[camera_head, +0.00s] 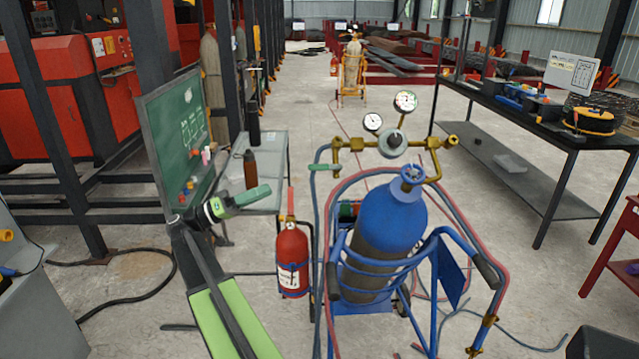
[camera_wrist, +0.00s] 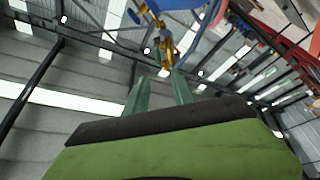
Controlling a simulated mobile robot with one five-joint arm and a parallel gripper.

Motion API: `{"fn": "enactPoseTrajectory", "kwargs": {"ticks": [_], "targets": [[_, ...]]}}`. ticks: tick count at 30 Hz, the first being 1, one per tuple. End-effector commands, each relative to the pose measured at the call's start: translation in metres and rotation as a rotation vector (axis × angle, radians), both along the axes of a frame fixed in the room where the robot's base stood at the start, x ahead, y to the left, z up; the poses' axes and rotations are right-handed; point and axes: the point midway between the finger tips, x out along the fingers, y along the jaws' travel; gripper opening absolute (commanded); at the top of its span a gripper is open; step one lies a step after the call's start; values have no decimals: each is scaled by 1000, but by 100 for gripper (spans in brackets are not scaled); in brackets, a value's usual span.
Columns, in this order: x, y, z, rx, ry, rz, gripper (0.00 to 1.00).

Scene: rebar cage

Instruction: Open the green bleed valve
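The green bleed valve handle (camera_head: 325,167) is a short bar at the left end of the brass manifold (camera_head: 355,146), above a blue-topped gas cylinder (camera_head: 386,230). My gripper (camera_head: 266,190) is to the left of the handle and a little lower in the picture, apart from it. In the wrist view my gripper (camera_wrist: 160,88) has its two green fingers spread with a gap between them and nothing held. Brass fittings (camera_wrist: 166,48) show beyond the fingertips in that view.
The cylinder stands in a blue trolley (camera_head: 440,275) with red and blue hoses around it. A red fire extinguisher (camera_head: 292,262) stands to its left. A green board (camera_head: 178,135) and a small table (camera_head: 268,165) are behind my arm. A black workbench (camera_head: 530,130) is at right.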

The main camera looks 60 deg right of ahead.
Motion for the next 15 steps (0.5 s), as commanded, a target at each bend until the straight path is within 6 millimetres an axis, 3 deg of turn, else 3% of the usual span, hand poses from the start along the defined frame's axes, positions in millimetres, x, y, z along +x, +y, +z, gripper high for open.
{"fn": "enactPoseTrajectory", "kwargs": {"ticks": [8, 15], "targets": [[-13, -13, 11, -11, 1, -3, 30], [-48, -55, 30, -8, 2, -3, 30]]}}
